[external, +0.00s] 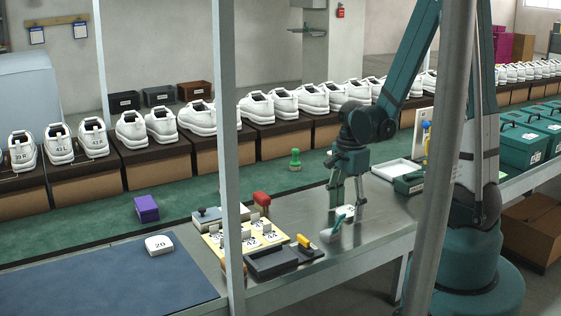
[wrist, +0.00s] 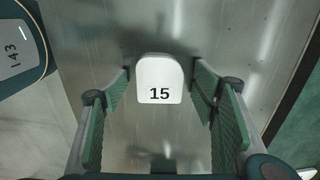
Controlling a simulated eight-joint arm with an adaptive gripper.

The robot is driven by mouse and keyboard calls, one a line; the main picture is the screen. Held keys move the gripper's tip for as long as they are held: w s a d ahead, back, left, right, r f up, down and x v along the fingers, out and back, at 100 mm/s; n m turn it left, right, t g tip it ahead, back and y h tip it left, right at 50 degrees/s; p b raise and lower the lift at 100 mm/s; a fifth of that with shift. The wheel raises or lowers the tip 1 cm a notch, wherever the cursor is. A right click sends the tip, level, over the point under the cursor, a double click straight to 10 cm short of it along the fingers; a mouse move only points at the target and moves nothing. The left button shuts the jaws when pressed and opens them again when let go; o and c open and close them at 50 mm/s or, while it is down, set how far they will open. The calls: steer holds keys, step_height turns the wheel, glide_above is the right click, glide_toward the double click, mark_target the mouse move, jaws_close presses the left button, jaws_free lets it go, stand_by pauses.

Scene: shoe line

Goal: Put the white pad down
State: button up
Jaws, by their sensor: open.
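The white pad (wrist: 159,76), marked 15, lies flat on the bare metal table in the wrist view. It sits between the two fingers of my gripper (wrist: 160,88), with a gap on each side. My gripper is open, fingers pointing down. In the external view my gripper (external: 347,208) is low over the metal table, and part of a white pad (external: 349,210) shows between its fingers. Another white pad (external: 159,244), marked 20, lies on the blue mat (external: 100,283) at the front left.
A black tray (external: 272,263) and a yellow board (external: 248,238) with numbered tags lie to the left. A white tray (external: 394,172) lies behind to the right. Shoes on boxes line the green belt (external: 100,222).

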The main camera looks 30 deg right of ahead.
mark_target(347, 211)
stand_by(0.4)
steer(key=c, duration=1.1)
steer(key=shift+r, duration=0.1)
steer(key=shift+r+p, duration=1.7)
steer(key=shift+r, duration=3.2)
